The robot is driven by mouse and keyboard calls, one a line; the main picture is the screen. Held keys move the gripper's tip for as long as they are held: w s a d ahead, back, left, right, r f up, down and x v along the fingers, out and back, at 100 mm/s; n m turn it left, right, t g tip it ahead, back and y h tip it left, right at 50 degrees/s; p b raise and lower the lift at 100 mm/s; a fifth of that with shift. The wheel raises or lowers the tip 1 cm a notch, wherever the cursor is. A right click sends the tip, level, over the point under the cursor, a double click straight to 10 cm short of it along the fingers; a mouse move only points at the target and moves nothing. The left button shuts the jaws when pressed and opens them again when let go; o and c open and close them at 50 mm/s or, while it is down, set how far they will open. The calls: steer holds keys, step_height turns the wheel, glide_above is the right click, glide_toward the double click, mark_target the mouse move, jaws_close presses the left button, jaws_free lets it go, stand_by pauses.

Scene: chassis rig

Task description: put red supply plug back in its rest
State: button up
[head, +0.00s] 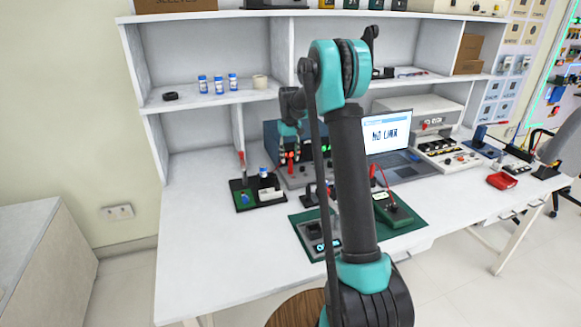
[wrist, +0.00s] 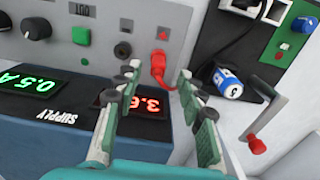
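The red supply plug (wrist: 158,66) sits at the supply's front panel (wrist: 95,25), under a red triangle mark and beside a black socket. Its red lead bends away to the right. My gripper (wrist: 157,80) is open, its fingers on either side of the plug with gaps showing. In the head view my gripper (head: 290,132) hangs before the blue supply (head: 272,140), with the red plug (head: 291,158) just below it. I cannot pick out the plug's rest with certainty; my arm hides part of the bench.
A black stand with a red-handled crank (head: 242,180) and a blue-and-white cell (wrist: 228,82) stands left of the supply. A green mat (head: 408,222) with devices lies in front. A laptop (head: 388,135) stands to the right. The front left bench is clear.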

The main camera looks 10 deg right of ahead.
mark_target(290, 162)
steer(key=shift+d+f, duration=0.15)
steer(key=shift+f, duration=1.65)
jaws_close()
